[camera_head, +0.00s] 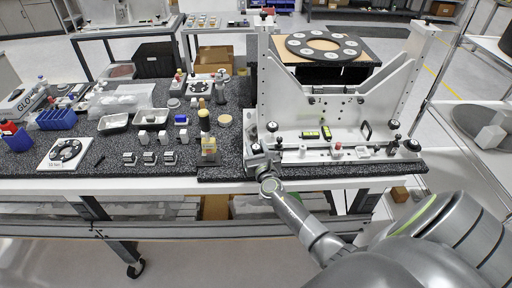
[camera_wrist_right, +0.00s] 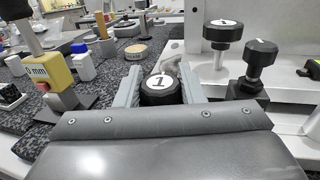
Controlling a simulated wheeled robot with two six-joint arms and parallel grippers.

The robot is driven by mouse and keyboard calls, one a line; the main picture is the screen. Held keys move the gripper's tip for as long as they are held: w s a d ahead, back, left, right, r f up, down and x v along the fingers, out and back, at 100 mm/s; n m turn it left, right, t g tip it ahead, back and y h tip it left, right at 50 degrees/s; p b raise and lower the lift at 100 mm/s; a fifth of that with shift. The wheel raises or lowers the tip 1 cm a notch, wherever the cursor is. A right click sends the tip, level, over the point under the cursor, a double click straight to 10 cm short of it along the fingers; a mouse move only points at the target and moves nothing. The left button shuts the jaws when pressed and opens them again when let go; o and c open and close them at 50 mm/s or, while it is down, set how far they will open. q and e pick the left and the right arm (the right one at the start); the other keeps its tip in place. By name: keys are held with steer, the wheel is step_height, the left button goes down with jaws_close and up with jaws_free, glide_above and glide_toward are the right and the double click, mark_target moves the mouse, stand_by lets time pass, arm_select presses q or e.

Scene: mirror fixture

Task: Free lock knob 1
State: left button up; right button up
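Lock knob 1 (camera_wrist_right: 160,88), a black round knob with a white top marked "1", is in the right wrist view between the two grey fingers of my right gripper (camera_wrist_right: 161,84). Both fingers lie against its sides with no clear gap. In the head view, my right gripper (camera_head: 258,158) is at the front left corner of the white mirror fixture (camera_head: 340,108), and it largely hides the knob there. My left gripper is not in view.
A taller black knob (camera_wrist_right: 223,33) with a white label and a black knob on a post (camera_wrist_right: 260,56) stand right of the gripper. A yellow block marked "0 mm" (camera_wrist_right: 56,70) stands on the left. Several small parts lie on the dark mat (camera_head: 120,165).

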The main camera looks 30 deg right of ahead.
steer(key=shift+c, duration=1)
steer(key=shift+d+f+y+b, duration=0.1)
steer(key=shift+f+y+b, duration=0.05)
steer(key=shift+y+b, duration=0.2)
steer(key=n+y+b, duration=0.2)
steer(key=y, duration=0.1)
steer(key=shift+f+t+b, duration=0.1)
steer(key=shift+t+b, duration=0.2)
steer(key=shift+t, duration=0.1)
steer(key=shift+n+y+b, duration=0.3)
steer(key=shift+n+y, duration=0.15)
steer(key=shift+n, duration=0.05)
steer(key=shift+r, duration=0.2)
steer(key=o, duration=1)
